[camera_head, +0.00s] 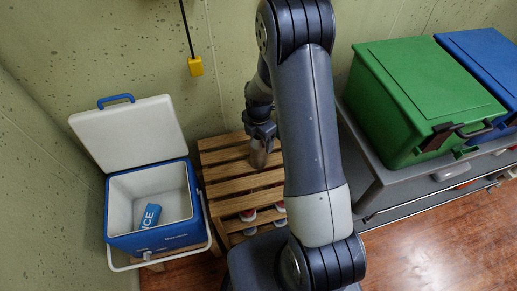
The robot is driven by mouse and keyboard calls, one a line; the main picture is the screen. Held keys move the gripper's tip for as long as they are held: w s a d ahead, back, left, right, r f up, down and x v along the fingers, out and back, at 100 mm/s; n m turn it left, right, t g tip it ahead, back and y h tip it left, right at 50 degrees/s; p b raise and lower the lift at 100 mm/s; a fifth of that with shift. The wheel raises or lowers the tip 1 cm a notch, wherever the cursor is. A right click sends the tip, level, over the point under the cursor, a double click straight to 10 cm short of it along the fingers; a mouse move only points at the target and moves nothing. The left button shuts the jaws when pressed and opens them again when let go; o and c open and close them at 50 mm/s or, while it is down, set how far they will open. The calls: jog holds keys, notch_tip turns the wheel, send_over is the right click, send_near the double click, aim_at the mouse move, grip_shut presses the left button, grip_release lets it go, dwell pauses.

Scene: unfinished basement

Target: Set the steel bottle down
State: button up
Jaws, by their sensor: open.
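The steel bottle (258,158) shows as a small brownish-grey shape just below my gripper (261,139), over the wooden slatted surface (238,206). It looks upright and seems to stand on the slats, though I cannot see its base clearly. My gripper is open, with its fingers at the top of the bottle; I cannot tell whether they touch it. The gripper and my arm hide the bottle's upper part and the right side of the slats.
An open blue-and-white cooler (110,213) holding a blue ice pack (150,216) stands left of the slats. A green bin (420,85) and a blue bin (487,60) sit on a grey shelf (358,155) at right. A yellow hanging pendant (195,66) is behind. Bare slats lie left of the bottle.

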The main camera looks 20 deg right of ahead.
jog(key=shift+c, duration=0.4)
grip_shut()
dwell(0.5)
